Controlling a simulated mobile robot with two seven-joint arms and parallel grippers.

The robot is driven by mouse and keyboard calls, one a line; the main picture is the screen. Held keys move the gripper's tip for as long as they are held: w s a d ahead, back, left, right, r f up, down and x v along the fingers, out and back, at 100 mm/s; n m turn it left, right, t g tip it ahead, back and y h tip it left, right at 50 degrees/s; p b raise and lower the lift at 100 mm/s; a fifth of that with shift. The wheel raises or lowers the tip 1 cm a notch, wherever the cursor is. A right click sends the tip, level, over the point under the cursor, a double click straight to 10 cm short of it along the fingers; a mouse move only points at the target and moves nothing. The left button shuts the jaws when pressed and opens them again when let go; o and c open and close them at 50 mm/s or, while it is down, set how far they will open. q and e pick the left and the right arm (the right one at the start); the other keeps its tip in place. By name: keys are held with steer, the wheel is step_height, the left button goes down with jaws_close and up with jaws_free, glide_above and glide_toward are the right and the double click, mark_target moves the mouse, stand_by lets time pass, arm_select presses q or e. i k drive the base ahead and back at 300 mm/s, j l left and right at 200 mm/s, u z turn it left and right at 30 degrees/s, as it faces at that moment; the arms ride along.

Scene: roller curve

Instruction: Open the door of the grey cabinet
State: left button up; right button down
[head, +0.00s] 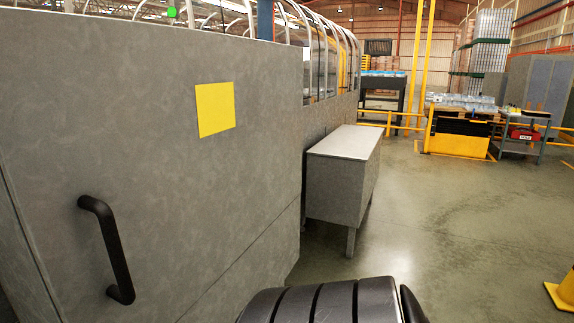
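The grey cabinet (150,120) fills the left side of the head view, close to me. Its door front is flat, with a seam line running low toward its right side and another at the far left. A black bar handle (115,250) is fixed upright, slightly slanted, at the lower left of the front. A yellow square label (215,109) is on the front, up and right of the handle. The door appears shut. Neither of my grippers is in view, and nothing touches the handle.
A smaller grey box on legs (340,165) stands just beyond the cabinet's right edge. A yellow stand with a pallet (458,135) and a cart with a red box (523,135) are farther back. The floor (460,220) between is clear.

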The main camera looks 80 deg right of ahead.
mark_target(139, 160)
steer(key=z, duration=2.3)
